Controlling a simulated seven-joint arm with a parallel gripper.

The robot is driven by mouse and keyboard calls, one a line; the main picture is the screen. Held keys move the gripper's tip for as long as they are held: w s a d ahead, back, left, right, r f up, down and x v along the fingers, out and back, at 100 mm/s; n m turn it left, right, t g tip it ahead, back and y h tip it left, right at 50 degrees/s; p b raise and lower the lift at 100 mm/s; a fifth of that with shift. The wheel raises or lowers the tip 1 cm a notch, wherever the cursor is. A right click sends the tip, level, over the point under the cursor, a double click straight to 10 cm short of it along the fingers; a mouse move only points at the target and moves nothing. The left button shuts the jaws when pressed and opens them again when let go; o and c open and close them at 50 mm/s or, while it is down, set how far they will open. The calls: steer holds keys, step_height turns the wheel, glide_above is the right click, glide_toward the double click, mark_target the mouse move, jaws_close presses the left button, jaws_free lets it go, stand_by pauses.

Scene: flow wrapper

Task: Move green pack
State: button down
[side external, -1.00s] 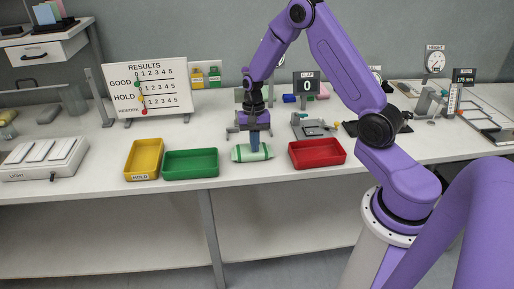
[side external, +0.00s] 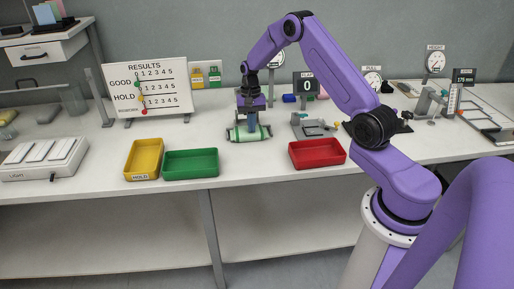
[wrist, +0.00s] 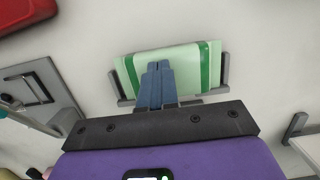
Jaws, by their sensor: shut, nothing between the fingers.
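The green pack (side external: 243,136), pale green with darker green end bands, lies flat on the bench between two grey brackets. In the wrist view the pack (wrist: 188,62) has a grey bracket at each short end. My gripper (side external: 252,130) points down at the pack with its blue fingers together. In the wrist view the closed fingertips (wrist: 159,66) overlap the pack's middle and hide part of it. I cannot tell whether they touch it.
A green tray (side external: 190,176) and a yellow HOLD tray (side external: 129,160) stand at the front left. A red tray (side external: 318,165) stands at the front right. A RESULTS board (side external: 118,90) is behind the trays. The bench front between the green and red trays is clear.

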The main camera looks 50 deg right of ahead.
steer(key=shift+s+d+f, duration=0.15)
steer(key=shift+s+f, duration=0.1)
steer(key=shift+f, duration=0.05)
steer(key=shift+w+r, duration=0.25)
steer(key=shift+r, duration=1)
step_height(320, 180, up, 15)
steer(key=w+d, duration=0.2)
steer(key=a+f+m+h, duration=0.1)
steer(key=a+f+m, duration=0.2)
steer(key=a+f, duration=0.1)
steer(key=a+f+m+h, duration=0.1)
steer(key=a+f+m, duration=0.3)
steer(key=f, duration=0.2)
steer(key=w+a+f+m+h, duration=0.1)
steer(key=a+f+m, duration=0.2)
steer(key=a+f, duration=0.1)
steer(key=shift+w+f+m+t, duration=0.1)
steer(key=shift+f+m+t, duration=0.3)
steer(key=shift+f, duration=0.45)
steer(key=d, duration=0.4)
steer(key=s+d, duration=0.1)
steer(key=d, duration=0.2)
steer(key=s+d, duration=0.1)
steer(key=d, duration=0.3)
steer(key=shift+d, duration=0.3)
steer(key=shift+s+f, duration=0.1)
steer(key=shift+f, duration=0.85)
